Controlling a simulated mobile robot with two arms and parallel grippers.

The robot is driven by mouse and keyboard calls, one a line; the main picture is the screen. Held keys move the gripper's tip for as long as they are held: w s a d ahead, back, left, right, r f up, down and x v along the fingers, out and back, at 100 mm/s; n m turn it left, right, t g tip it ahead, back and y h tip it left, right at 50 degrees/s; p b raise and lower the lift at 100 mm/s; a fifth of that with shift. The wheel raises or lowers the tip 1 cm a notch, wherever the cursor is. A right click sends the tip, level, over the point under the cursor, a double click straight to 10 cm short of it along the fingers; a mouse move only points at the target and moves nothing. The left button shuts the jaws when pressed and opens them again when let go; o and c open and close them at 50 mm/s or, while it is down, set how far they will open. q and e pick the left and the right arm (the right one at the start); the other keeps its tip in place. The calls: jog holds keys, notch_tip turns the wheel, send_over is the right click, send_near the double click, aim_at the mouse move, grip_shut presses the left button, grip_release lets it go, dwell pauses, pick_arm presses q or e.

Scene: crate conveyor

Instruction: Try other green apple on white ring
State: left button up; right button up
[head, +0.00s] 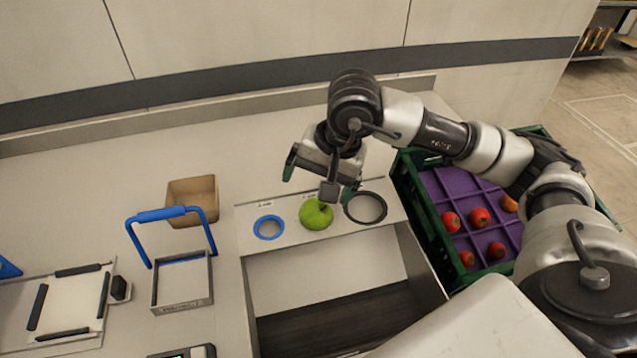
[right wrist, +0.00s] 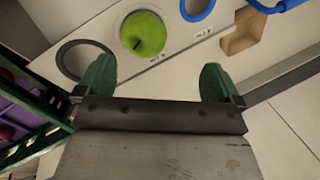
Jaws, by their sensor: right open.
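A green apple (head: 316,213) sits on the middle spot of a pale panel, between a blue ring (head: 268,227) and a dark ring (head: 365,207). In the right wrist view the apple (right wrist: 143,33) has a whitish ring (right wrist: 169,30) around it, mostly covered by the fruit. The blue ring and dark ring are empty. My right gripper (head: 320,181) is open and empty, above and just behind the apple. In the right wrist view the apple lies beyond the two green fingertips (right wrist: 158,80), not between them. My left gripper is out of view.
A green crate (head: 409,180) with a purple divided insert holding several red fruits stands at right. A cardboard box (head: 192,201), a blue-handled tray (head: 182,283) and a pale framed plate (head: 66,303) lie left. An open bin is in front of the panel (head: 300,238).

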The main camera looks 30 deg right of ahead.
jog(key=shift+r+p, duration=1.1)
jog(key=shift+r, duration=1.65)
